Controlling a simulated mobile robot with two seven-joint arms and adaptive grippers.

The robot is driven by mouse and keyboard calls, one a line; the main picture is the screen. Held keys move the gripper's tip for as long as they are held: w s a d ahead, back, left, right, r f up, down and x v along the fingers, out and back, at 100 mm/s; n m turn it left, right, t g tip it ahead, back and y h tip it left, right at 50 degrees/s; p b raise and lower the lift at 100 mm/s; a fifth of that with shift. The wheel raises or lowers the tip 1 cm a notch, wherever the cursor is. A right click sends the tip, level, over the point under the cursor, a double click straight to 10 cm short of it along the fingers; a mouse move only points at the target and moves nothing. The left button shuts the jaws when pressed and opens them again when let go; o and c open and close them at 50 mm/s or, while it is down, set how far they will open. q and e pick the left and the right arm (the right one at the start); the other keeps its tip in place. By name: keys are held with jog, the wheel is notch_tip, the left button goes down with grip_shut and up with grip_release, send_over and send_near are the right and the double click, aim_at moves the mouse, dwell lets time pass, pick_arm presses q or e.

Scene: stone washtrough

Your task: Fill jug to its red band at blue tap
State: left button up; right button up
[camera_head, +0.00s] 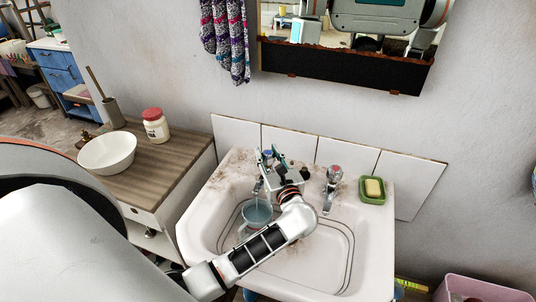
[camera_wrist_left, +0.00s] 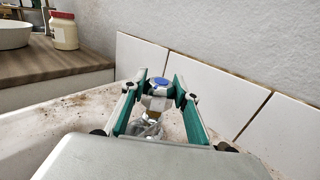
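The jug (camera_head: 257,214) is a clear vessel standing in the left part of the basin, below the blue tap. Bluish water shows in it, and a thin pale stream appears to fall into it. I cannot make out its red band or the exact water level. My left gripper (camera_head: 269,158) is at the blue tap and mostly hides it in the head view. In the left wrist view the blue-capped tap (camera_wrist_left: 160,84) sits between my two green fingers (camera_wrist_left: 160,80), which close in on both sides of its handle. My right gripper is not in view.
A second tap (camera_head: 332,178) with a reddish top stands right of my gripper. A green soap dish (camera_head: 372,197) with yellow soap lies on the basin's right rim. A wooden counter (camera_head: 168,158) at left bears a white bowl (camera_head: 107,152) and a red-lidded jar (camera_head: 155,128).

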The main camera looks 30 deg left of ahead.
pick_arm(q)
jog(key=shift+s+a+m+t+h, duration=0.1)
jog(key=shift+m+t+h, duration=0.9)
jog(key=shift+t+h, duration=0.15)
jog(key=shift+m+t+h, duration=0.7)
jog(key=shift+t+h, duration=0.05)
jog(key=o, duration=1.1)
jog(key=shift+d, duration=0.2)
jog(key=v, duration=1.1)
jog(key=shift+s+d, duration=0.25)
jog(key=shift+s, duration=0.1)
